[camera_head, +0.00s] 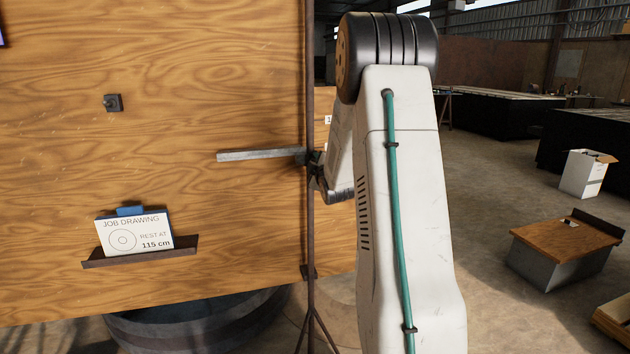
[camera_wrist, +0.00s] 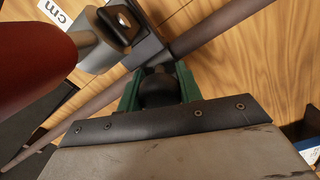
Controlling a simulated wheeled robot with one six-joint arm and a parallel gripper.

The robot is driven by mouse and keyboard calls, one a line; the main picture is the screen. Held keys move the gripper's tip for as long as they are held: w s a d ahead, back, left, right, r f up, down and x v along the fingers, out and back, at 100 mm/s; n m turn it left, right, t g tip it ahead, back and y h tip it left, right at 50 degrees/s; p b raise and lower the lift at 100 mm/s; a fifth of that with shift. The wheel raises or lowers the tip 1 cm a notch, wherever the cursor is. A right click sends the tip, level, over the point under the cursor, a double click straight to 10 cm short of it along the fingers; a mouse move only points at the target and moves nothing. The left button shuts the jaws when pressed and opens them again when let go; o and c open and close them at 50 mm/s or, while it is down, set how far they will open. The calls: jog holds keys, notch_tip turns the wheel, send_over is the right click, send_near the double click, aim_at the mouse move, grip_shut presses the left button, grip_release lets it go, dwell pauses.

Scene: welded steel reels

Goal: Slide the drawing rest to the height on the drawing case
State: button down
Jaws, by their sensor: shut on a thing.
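The drawing rest (camera_head: 258,155) is a grey bar reaching left from a dark upright pole (camera_head: 309,90), across the wooden panel. My gripper (camera_head: 316,163) is at the pole, at the rest's right end, partly hidden by my arm. In the wrist view its green-padded fingers (camera_wrist: 160,88) are shut on a dark rounded knob (camera_wrist: 157,92), beside a grey metal block (camera_wrist: 105,50) at the pole (camera_wrist: 215,25). The drawing case (camera_head: 133,235) stands on a ledge and reads "JOB DRAWING, REST AT 115 cm". The rest is higher in the picture than the case.
The wooden panel (camera_head: 200,60) fills the left, with a small dark knob (camera_head: 113,103) on it. A dark ledge (camera_head: 140,257) holds the case. A red rounded thing (camera_wrist: 30,55) is close in the wrist view. A "cm" label (camera_wrist: 55,12) is partly visible.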

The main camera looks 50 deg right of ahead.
jog(key=shift+r, duration=0.95)
jog(key=c, duration=1.2)
grip_release()
jog(key=shift+c, duration=0.2)
jog(key=shift+f, duration=0.1)
jog(key=shift+s+a, duration=0.1)
jog(key=shift+s, duration=0.05)
jog(key=v, duration=0.7)
jog(key=shift+s, duration=0.2)
